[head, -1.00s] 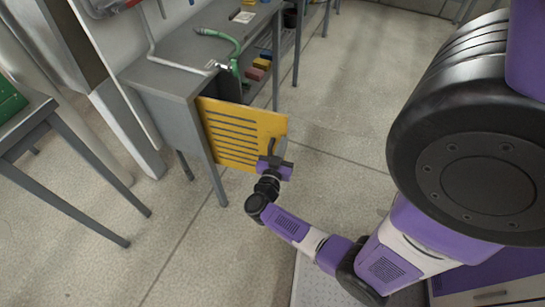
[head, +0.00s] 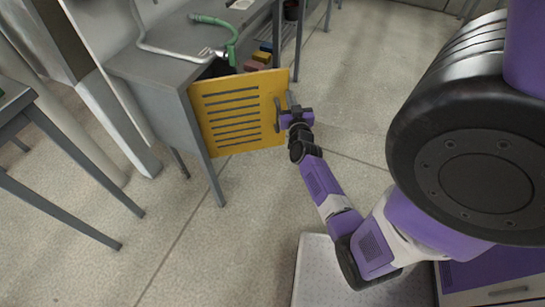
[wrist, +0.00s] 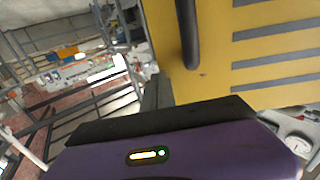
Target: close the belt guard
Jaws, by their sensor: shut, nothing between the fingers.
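The belt guard is a yellow slotted panel (head: 240,92) on the front of a grey bench, with its left edge at the bench's near leg. It stands partly open, its right edge swung out from the bench. Its dark upright handle (head: 277,115) is near that free edge. My gripper (head: 287,104) is shut and empty, at the free edge beside the handle; I cannot tell if it touches. In the wrist view the guard (wrist: 220,50) and handle (wrist: 188,35) show just beyond my gripper's dark fingers (wrist: 155,118).
The grey bench (head: 165,62) carries a green hose (head: 215,22) and a bent grey pipe. Coloured blocks (head: 258,60) lie on a shelf behind the guard. Another grey table (head: 20,120) stands at the left. The floor (head: 210,250) in front is clear.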

